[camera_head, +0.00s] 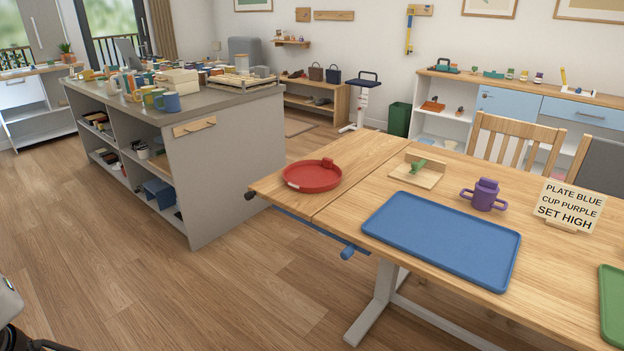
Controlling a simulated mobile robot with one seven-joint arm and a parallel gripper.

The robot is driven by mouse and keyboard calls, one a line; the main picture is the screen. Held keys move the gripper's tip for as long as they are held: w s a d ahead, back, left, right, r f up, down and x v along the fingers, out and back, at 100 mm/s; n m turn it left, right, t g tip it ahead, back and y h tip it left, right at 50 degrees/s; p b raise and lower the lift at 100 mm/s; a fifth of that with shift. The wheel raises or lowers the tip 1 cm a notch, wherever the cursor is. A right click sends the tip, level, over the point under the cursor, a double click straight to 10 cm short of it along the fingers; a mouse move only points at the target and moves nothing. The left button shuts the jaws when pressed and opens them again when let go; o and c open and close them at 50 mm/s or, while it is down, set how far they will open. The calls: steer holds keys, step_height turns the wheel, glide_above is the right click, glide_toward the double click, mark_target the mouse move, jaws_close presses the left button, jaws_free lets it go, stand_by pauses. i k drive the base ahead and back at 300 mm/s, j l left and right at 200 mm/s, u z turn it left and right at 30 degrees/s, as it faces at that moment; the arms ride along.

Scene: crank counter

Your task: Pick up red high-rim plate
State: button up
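The red high-rim plate (309,179) is round and lies flat on the left leaf of the wooden table (390,153), near its left end. A small red piece (327,163) shows at its back rim, and a pale mark is on its front left side. A pale, dark-ringed part of my arm shows at the lower left picture edge, far from the plate. My gripper's fingers cannot be made out in this view.
A blue tray (440,235), a purple two-handled cup (484,195), a wooden holder with a green piece (418,170), a sign (569,205) and a green tray (613,300) are on the table. A crank handle (348,252) sticks out in front. A grey counter (220,160) stands left. Floor between is clear.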

mark_target(309, 176)
steer(key=i+z, duration=0.1)
steer(key=i, duration=0.85)
steer(key=i+l, duration=0.15)
steer(key=i, duration=0.2)
steer(key=i+l, duration=0.2)
steer(key=i, duration=0.2)
steer(key=i+l+z, duration=0.1)
steer(key=i, duration=0.25)
